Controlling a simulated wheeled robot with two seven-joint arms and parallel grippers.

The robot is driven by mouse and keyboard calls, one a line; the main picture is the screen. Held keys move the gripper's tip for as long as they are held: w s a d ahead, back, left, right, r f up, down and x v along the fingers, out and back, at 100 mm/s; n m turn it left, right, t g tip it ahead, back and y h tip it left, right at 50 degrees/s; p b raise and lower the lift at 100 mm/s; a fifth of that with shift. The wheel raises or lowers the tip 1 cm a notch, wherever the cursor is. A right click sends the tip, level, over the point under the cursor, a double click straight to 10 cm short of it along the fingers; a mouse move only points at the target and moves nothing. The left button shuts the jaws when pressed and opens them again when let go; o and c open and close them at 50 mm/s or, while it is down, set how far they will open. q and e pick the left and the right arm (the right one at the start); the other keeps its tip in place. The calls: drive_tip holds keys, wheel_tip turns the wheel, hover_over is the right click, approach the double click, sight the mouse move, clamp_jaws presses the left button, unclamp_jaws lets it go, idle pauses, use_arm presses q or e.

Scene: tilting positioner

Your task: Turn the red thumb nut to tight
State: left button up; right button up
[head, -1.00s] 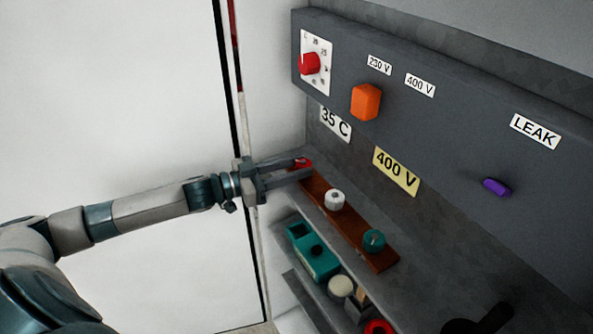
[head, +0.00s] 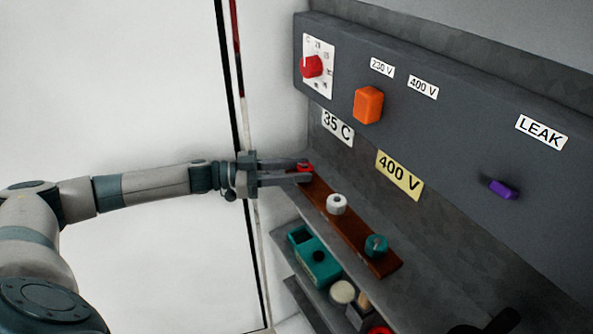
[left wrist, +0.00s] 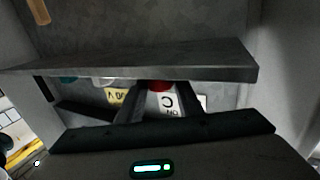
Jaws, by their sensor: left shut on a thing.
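The red thumb nut (head: 305,168) sits at the far left end of the brown strip (head: 340,222) on the shelf, with a white nut (head: 337,204) and a teal nut (head: 376,245) further along. My left gripper (head: 303,172) comes in from the left and is shut on the red nut, one finger on each side. In the left wrist view the red nut (left wrist: 158,86) shows between the fingers, partly hidden by a grey slab edge. My right gripper is not in view.
The dark panel behind carries a red dial (head: 312,66), an orange knob (head: 368,105) and a purple lever (head: 503,190). Below the shelf are a teal box (head: 316,264) and a cream round part (head: 342,292). A white wall is at left.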

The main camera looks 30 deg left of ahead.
use_arm(q)
drive_tip(key=o, duration=1)
drive_tip(key=shift+o, duration=0.2)
drive_tip(key=shift+a, duration=0.1)
drive_tip(key=shift+s+a+f+b, duration=0.15)
drive_tip(key=shift+s+a+b, duration=0.2)
drive_tip(key=shift+a+b, duration=0.1)
drive_tip(key=b+v, duration=0.4)
drive_tip(key=v, duration=0.6)
drive_tip(key=shift+s+a+b, duration=0.2)
drive_tip(key=shift+a+b, duration=0.1)
drive_tip(key=shift+b, duration=0.1)
